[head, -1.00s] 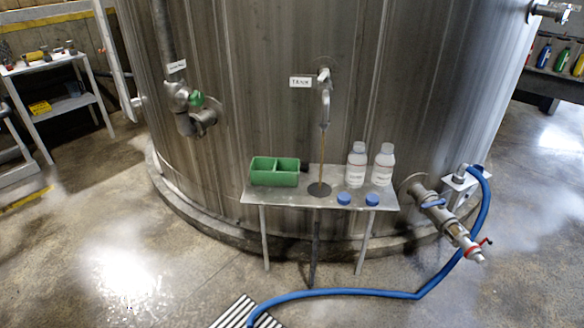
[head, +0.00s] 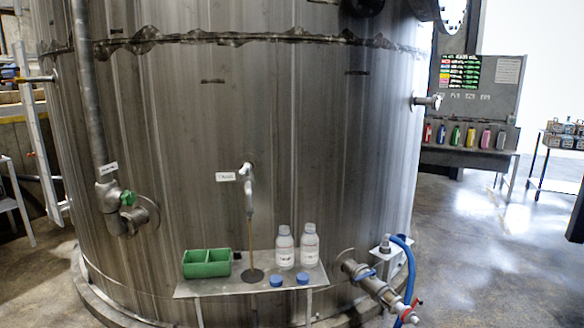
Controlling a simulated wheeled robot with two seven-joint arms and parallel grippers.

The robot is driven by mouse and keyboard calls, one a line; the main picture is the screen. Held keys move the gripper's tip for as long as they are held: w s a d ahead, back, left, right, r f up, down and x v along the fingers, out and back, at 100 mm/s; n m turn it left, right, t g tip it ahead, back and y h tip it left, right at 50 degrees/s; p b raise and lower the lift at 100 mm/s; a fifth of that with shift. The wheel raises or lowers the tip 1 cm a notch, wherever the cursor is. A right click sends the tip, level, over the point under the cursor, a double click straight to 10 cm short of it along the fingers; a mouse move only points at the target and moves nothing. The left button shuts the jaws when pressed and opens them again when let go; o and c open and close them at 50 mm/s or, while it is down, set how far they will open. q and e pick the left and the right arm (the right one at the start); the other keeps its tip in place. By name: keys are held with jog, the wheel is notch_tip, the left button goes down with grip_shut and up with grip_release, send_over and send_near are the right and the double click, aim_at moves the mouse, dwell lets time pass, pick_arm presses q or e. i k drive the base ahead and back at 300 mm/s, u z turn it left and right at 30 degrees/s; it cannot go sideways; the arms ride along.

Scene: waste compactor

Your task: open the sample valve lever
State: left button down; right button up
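The sample tap (head: 249,185) sticks out from the front of the big steel tank (head: 330,150), beside a small white label (head: 226,176) too small to read. Its lever is too small to make out clearly. A thin brownish line runs from the spout down to a dark round drain (head: 252,276) in the small metal shelf (head: 225,291). Another valve with a green handle (head: 128,198) is on the pipe at left. A lower outlet at right has a blue lever (head: 366,274) and a red handle (head: 410,309). Neither of my grippers is in view.
On the shelf are a green two-part caddy (head: 206,264), two white bottles (head: 285,248) (head: 310,246) and two blue caps (head: 277,281) (head: 302,278). A blue hose (head: 409,262) is at the right outlet. Open floor (head: 460,240) lies right, before a bench of coloured bottles (head: 465,136).

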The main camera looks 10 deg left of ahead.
aim_at(246, 167)
jog(key=z, duration=0.4)
jog(key=i, duration=1.15)
jog(key=u, duration=0.1)
